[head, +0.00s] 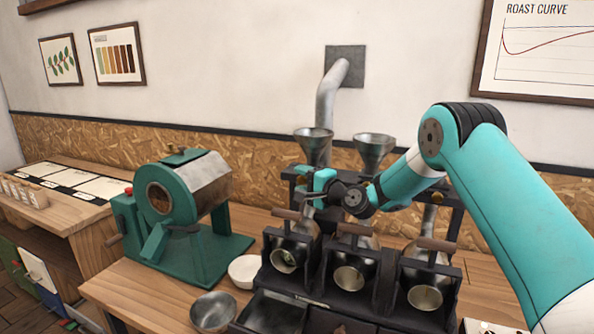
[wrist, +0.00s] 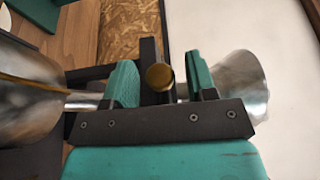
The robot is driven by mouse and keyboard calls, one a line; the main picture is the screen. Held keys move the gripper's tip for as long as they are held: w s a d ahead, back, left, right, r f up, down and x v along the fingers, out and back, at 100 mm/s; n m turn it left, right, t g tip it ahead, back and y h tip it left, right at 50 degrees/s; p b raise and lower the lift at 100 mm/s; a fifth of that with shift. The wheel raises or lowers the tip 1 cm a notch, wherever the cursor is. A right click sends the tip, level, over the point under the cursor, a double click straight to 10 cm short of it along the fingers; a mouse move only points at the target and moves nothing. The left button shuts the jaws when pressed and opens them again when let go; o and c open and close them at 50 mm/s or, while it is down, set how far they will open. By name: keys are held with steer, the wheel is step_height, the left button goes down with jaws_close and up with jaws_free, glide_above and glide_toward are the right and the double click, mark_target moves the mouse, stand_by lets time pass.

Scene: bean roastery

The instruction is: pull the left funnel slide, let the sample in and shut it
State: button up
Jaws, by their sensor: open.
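The left funnel (head: 313,146) is a metal cone on the dark rack; whether it holds a sample cannot be seen. In the wrist view a funnel cone (wrist: 240,86) shows at right. My gripper (head: 318,190) is at the rack below the left funnel, coming from the right. In the wrist view my gripper (wrist: 163,80) is open, its teal fingers on either side of a round brass knob (wrist: 160,77), with gaps to both. This appears to be the left slide's knob; it is hidden in the head view. The left drum (head: 290,252) sits below, a metal cylinder with its mouth forward.
A second funnel (head: 374,150) stands close to the right. A middle drum (head: 352,273) and a right drum (head: 428,295), with wooden handles, stand in the rack. A green roaster (head: 190,200), a white bowl (head: 243,271) and a metal bowl (head: 213,312) are at left.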

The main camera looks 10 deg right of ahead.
steer(key=shift+p+x, duration=0.3)
steer(key=shift+x, duration=0.8)
steer(key=shift+f, duration=0.1)
jaws_close()
steer(key=shift+s+a+f+b, duration=0.1)
steer(key=shift+s+a+b, duration=0.1)
steer(key=shift+b, duration=0.35)
steer(key=shift+s+a+r, duration=0.2)
steer(key=shift+s, duration=0.15)
jaws_free()
